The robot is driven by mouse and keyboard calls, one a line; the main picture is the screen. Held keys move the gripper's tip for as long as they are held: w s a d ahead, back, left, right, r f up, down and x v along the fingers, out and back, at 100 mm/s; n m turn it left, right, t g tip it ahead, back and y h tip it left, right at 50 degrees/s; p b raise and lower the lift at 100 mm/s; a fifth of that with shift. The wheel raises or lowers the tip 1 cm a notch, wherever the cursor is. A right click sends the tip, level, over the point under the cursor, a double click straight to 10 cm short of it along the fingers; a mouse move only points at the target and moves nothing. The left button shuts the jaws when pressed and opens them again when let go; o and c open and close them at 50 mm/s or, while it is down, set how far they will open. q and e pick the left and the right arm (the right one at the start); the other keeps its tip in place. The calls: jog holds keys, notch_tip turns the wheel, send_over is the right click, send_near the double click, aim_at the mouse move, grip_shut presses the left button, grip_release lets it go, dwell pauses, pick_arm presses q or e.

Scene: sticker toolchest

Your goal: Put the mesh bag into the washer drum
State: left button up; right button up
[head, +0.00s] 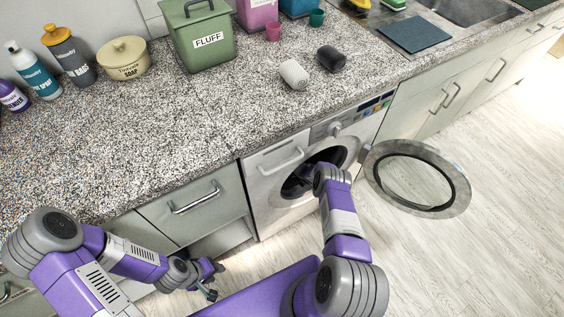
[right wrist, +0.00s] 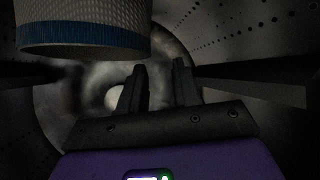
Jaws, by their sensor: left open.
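The washer (head: 315,165) is under the counter with its round door (head: 420,178) swung open to the right. My right arm reaches into the drum opening (head: 340,157), so the head view hides its gripper. In the right wrist view, my right gripper (right wrist: 158,85) is inside the dark perforated drum (right wrist: 260,40), its fingers apart with nothing seen between them. A pale mesh-textured, round-edged thing with a blue band, seemingly the mesh bag (right wrist: 85,28), is at upper left, beside the fingers and apart from them in the picture. My left gripper (head: 210,284) is open and empty, low before the cabinets.
A white roll (head: 293,74) and a black roll (head: 331,59) lie on the speckled counter (head: 130,130). A green bin (head: 204,42), a soap pot (head: 124,57) and bottles stand behind. A sink (head: 470,8) is at far right. The floor (head: 480,240) right of the door is clear.

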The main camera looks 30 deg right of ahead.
jog(key=shift+o, duration=0.2)
jog(key=p+v, duration=0.5)
jog(key=v, duration=0.2)
jog(key=shift+s, duration=0.25)
jog(key=shift+r, duration=0.15)
dwell(0.5)
